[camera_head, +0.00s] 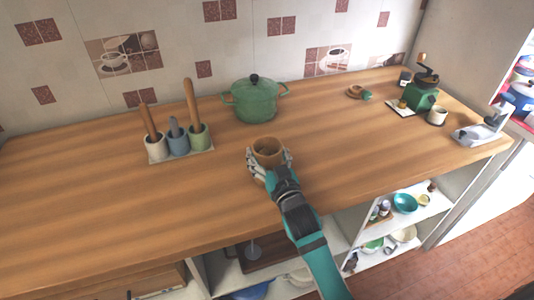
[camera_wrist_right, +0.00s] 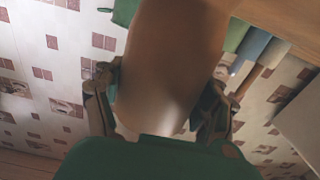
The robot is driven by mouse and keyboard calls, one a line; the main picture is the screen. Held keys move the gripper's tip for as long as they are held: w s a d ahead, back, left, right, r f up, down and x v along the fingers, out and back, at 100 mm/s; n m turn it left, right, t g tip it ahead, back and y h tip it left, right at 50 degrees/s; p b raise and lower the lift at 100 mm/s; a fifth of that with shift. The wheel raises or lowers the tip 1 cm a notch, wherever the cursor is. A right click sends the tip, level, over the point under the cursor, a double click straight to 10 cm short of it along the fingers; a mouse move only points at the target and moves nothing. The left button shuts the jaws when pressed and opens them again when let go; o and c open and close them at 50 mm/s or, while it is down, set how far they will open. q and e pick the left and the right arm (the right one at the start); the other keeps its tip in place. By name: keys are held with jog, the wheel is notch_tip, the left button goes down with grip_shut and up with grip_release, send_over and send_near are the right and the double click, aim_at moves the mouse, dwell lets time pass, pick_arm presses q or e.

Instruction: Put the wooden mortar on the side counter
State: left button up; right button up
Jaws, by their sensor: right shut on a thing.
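The wooden mortar (camera_head: 268,147) is a brown, open-topped cup in the middle of the wooden counter in the head view. My right gripper (camera_head: 268,160) is shut around its sides, one finger on each side. In the right wrist view the mortar (camera_wrist_right: 170,65) fills the space between the fingers of the gripper (camera_wrist_right: 160,95). It looks upright in the head view; I cannot tell whether its base touches the counter. My left gripper is not in view. I cannot tell which surface is the side counter.
The wooden counter (camera_head: 80,210) has clear room at left. A green pot (camera_head: 254,101) stands behind the mortar. A tray holds three utensil cups (camera_head: 178,142) to the left. A green grinder (camera_head: 424,95), a small cup (camera_head: 437,116) and a grey device (camera_head: 484,130) stand at right. Shelves (camera_head: 400,220) lie below.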

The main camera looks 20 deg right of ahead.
jog(key=shift+f, duration=0.15)
jog(key=o, duration=1.7)
jog(key=shift+o, duration=0.2)
jog(key=s+b, duration=0.1)
jog(key=s, duration=0.9)
jog(key=shift+s+d+b, duration=0.15)
jog(key=shift+s+b, duration=0.15)
jog(key=shift+b, duration=0.1)
jog(key=shift+s, duration=0.75)
